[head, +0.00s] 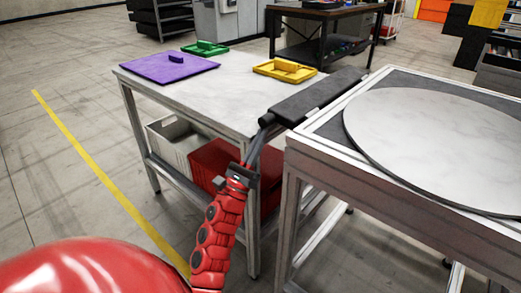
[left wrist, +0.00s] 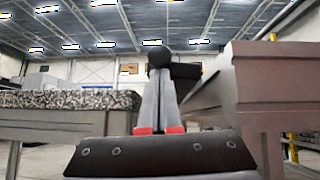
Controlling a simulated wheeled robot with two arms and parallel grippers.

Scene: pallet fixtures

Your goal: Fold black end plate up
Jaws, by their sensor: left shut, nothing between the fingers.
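The black end plate (head: 318,96) is a long dark flat piece in the head view. It lies roughly level along the left side of the framed fixture (head: 308,142), between it and the white table. A rounded black end (left wrist: 157,56) and a dark bar (left wrist: 186,71) show beyond my fingers in the left wrist view. My left gripper (head: 265,121) is shut and empty, its tips at the near end of the plate. It also shows in the left wrist view (left wrist: 158,72), pointing up. I cannot tell whether it touches the plate. My right gripper is not in view.
A large round disc (head: 440,140) lies on the fixture. The white table (head: 205,95) holds a purple board (head: 165,68), a green tray (head: 205,48) and a yellow tray (head: 284,69). A red bin (head: 210,165) sits below. Floor at left is clear.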

